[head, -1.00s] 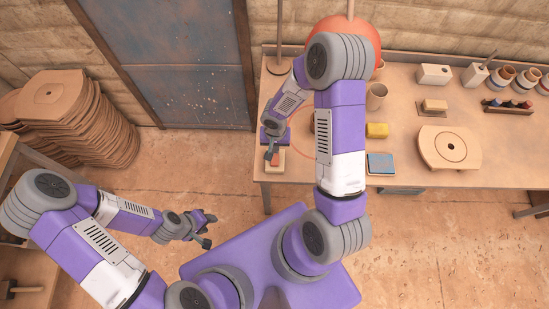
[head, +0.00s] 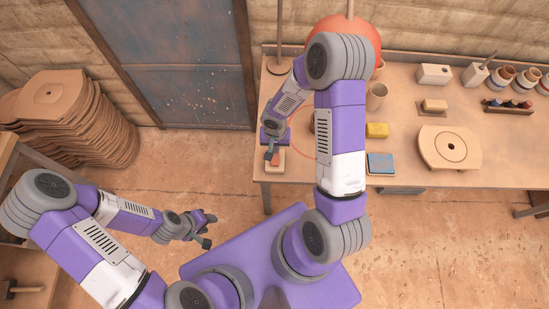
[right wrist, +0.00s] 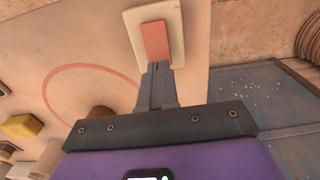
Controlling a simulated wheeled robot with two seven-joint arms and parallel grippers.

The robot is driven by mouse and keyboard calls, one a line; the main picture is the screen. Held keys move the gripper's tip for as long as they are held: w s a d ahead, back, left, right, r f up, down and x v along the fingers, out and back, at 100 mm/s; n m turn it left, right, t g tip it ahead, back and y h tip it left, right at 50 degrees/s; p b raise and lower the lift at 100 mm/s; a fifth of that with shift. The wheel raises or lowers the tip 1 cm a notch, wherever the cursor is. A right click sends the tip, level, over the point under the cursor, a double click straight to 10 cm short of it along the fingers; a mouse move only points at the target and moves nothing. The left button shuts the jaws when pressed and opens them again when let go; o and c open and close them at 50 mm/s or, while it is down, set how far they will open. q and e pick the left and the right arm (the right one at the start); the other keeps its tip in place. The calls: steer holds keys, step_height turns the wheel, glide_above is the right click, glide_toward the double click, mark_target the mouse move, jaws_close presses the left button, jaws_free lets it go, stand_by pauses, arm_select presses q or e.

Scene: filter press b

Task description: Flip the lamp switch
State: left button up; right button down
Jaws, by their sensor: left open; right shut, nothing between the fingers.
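The lamp switch is a cream plate (head: 279,163) with a red-orange rocker (head: 275,156), at the table's front left corner. In the right wrist view the rocker (right wrist: 155,40) lies in the middle of the cream plate (right wrist: 130,20). My right gripper (head: 272,152) is shut and empty, with its fingertips at the lower end of the rocker; whether they press on it cannot be told. In the right wrist view the closed fingers (right wrist: 158,72) hide that end of the rocker. An orange lamp shade (head: 352,32) shows behind my right arm. My left gripper (head: 207,230) is open and empty, above the floor.
The wooden table (head: 470,178) bears a yellow block (head: 377,130), a blue sponge-like block (head: 380,163), a round-holed board (head: 450,147) and several pots. A red ring (right wrist: 60,75) is marked on the tabletop beside the switch. A stack of boards (head: 85,125) stands at the left.

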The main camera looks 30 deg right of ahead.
steer(key=shift+f+b, duration=1.1)
steer(key=shift+b, duration=0.1)
stand_by(0.4)
steer(key=shift+r+p, duration=2.35)
steer(key=shift+r, duration=1.25)
steer(key=s+a+f+y+b, duration=0.1)
steer(key=s+a+f, duration=0.1)
steer(key=a+f, duration=0.1)
steer(key=s+a+f+n+y+b, duration=0.1)
steer(key=s+a+f, duration=0.1)
steer(key=a+f, duration=0.1)
steer(key=s+a+f+n+y+b, duration=0.1)
steer(key=s+a+f, duration=0.1)
steer(key=a+f, duration=0.1)
steer(key=shift+a+y, duration=0.2)
steer(key=shift+y, duration=0.1)
steer(key=s+a+f+n+b, duration=0.1)
steer(key=s+a+f+b, duration=0.1)
steer(key=s+a+f, duration=0.1)
step_height(320, 180, down, 3)
steer(key=shift+s+a+r+n+t+y, duration=0.15)
steer(key=shift+s+a+n+t+y, duration=0.2)
steer(key=shift+s, duration=0.55)
